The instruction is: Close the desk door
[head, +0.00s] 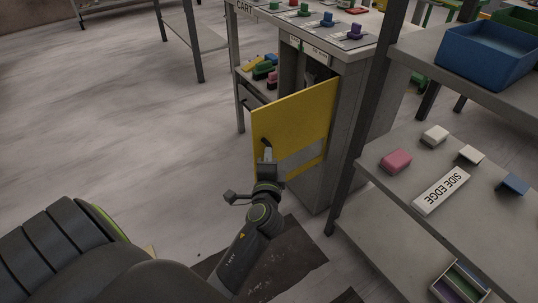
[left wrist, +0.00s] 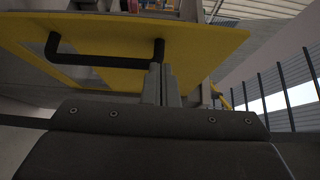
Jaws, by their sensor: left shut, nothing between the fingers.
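The yellow desk door (head: 300,112) stands open on the grey desk (head: 350,110), swung out from the cabinet opening. A dark handle (head: 265,143) is on its outer face. My left gripper (head: 267,155) is shut and empty, its fingertips at the door's outer face beside the handle. In the left wrist view the yellow door (left wrist: 200,50) spans the top, and the black handle (left wrist: 105,60) ends close by the shut fingers (left wrist: 160,85). I cannot tell whether they touch it. My right gripper is not in view.
Coloured items lie on the desk top and in a side compartment. Floor at left is clear.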

